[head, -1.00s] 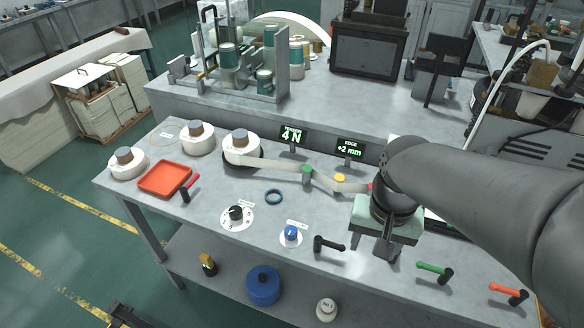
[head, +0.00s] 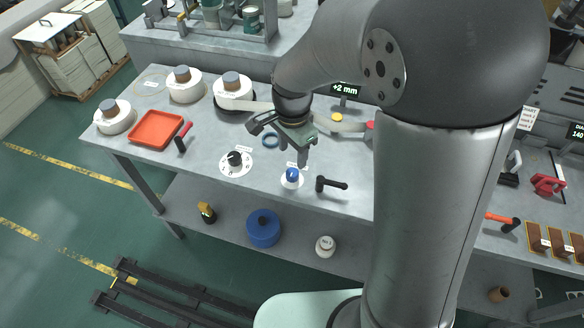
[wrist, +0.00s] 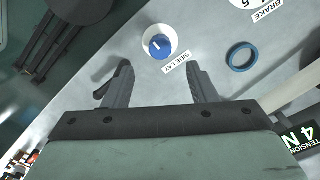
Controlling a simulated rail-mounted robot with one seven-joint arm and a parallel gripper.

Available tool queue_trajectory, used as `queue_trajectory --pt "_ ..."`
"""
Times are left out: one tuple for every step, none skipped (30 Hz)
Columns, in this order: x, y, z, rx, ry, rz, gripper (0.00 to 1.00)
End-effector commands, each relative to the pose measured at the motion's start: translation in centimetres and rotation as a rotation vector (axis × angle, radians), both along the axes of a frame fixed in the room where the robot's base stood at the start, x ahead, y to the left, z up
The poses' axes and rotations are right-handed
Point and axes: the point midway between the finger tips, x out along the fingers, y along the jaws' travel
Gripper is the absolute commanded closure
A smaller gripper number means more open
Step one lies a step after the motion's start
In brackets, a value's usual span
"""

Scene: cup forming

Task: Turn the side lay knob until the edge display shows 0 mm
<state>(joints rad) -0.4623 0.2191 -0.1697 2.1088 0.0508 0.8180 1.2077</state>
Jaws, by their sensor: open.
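The side lay knob (head: 292,174) is a blue knob on a white round dial near the front of the table. In the wrist view the blue knob (wrist: 159,45) has a white pointer line, and its "SIDE LAY" label lies beside it. It sits beyond the fingertips, roughly between them. My gripper (head: 280,144) is open and empty, above the table and a little behind the knob. In the wrist view its two fingers (wrist: 160,75) stand wide apart. The edge display (head: 345,89) reads +2 mm; my arm partly covers its housing.
A black lever (head: 331,184) stands just right of the knob. The black brake knob (head: 235,159) is to its left, and a blue ring (head: 271,141) lies behind. A red tray (head: 157,129) is at the left. My arm hides much of the right side.

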Motion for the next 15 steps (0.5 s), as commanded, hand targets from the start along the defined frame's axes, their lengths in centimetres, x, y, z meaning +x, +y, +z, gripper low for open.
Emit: queue_trajectory --pt "-0.1 0.0 -1.2 -0.003 0.005 0.0 0.48" --pt "-0.1 0.0 -1.9 -0.003 0.005 0.0 0.48" --pt "-0.1 -0.1 -2.7 -0.003 0.005 0.0 0.48" --pt "-0.1 0.0 -3.3 -0.002 0.005 0.0 0.48" --pt "0.0 0.0 -3.9 -0.002 0.005 0.001 0.48" --pt "-0.1 0.0 -4.6 -0.002 0.005 0.001 0.48" --pt "-0.1 0.0 -5.1 -0.002 0.004 0.001 0.48" --pt "-0.1 0.0 -5.6 -0.002 0.005 0.001 0.48" --pt "0.0 0.0 -6.2 -0.001 0.003 0.0 0.48" --pt "0.0 0.0 -6.5 -0.002 0.004 0.0 0.48" --pt "0.0 0.0 -6.9 -0.002 0.002 0.0 0.48" --pt "0.0 0.0 -7.2 -0.001 0.001 0.0 0.48" --pt "0.0 0.0 -7.5 -0.001 0.001 0.0 0.48" --pt "0.0 0.0 -7.7 -0.001 0.001 0.0 0.48" --pt "0.0 0.0 -7.9 -0.001 0.001 0.0 0.48"
